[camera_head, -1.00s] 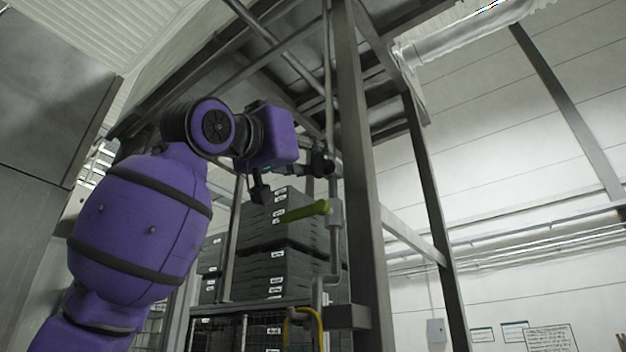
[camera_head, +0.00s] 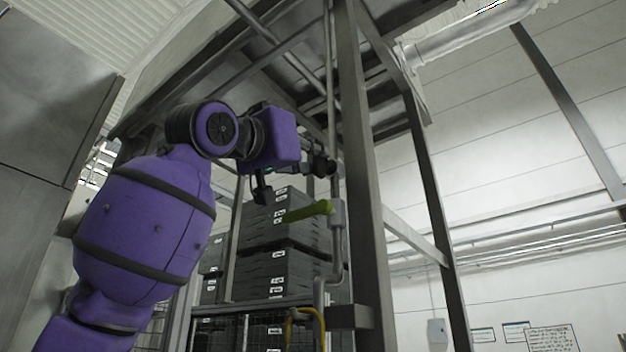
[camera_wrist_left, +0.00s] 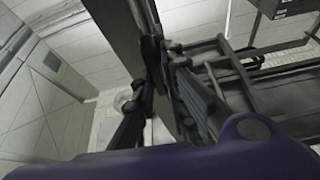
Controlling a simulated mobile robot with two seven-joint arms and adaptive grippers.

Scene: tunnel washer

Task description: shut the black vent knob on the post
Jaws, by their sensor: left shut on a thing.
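The black vent knob (camera_head: 332,167) is on the thin vertical pipe beside the grey post (camera_head: 362,200), above a green lever handle. It is small and dark, mostly covered by my fingers, so its turn position cannot be read. My left gripper (camera_head: 319,163) reaches it from the left and is shut on it. In the left wrist view, the dark fingers of my left gripper (camera_wrist_left: 160,58) come together at the post, and the knob cannot be told apart from them. My right gripper is not in view.
The green lever handle (camera_head: 308,211) sticks out left from the pipe, just below my gripper. A yellow hose (camera_head: 317,316) hangs lower down. Stacked dark crates (camera_head: 270,272) stand on a rack behind. A steel frame and pipes are overhead. The right side is open.

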